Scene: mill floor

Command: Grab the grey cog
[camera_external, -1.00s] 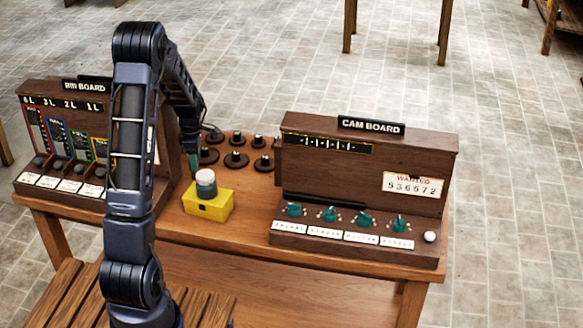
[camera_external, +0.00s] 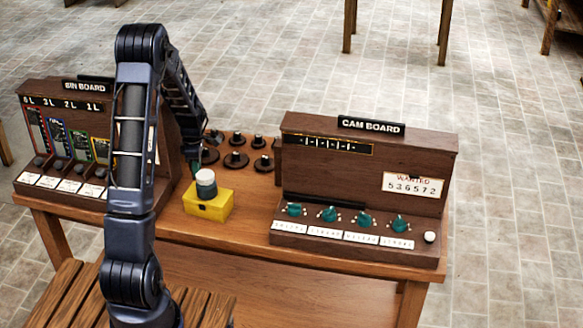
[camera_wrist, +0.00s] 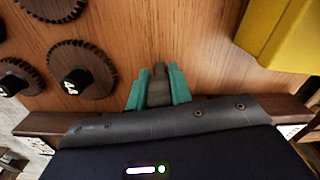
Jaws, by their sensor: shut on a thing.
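My gripper (camera_wrist: 158,88) has teal fingers, shut on a narrow grey-brown piece (camera_wrist: 158,80) in the wrist view. No teeth show on this piece, so I cannot tell from its shape whether it is the grey cog. In the external view my gripper (camera_external: 195,166) is low over the table, just behind the yellow box, and what it holds is hidden there. Dark toothed cogs with black knobs lie on the table: one (camera_wrist: 108,78) is left of my fingers in the wrist view, and several (camera_external: 236,160) show behind the gripper in the external view.
The yellow box (camera_external: 207,207) with a grey, white-topped cylinder (camera_external: 205,180) stands close in front of my gripper. The cam board (camera_external: 300,172) rises on the right and the bin board (camera_external: 28,188) on the left. Bare table top (camera_external: 250,205) lies between the yellow box and cam board.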

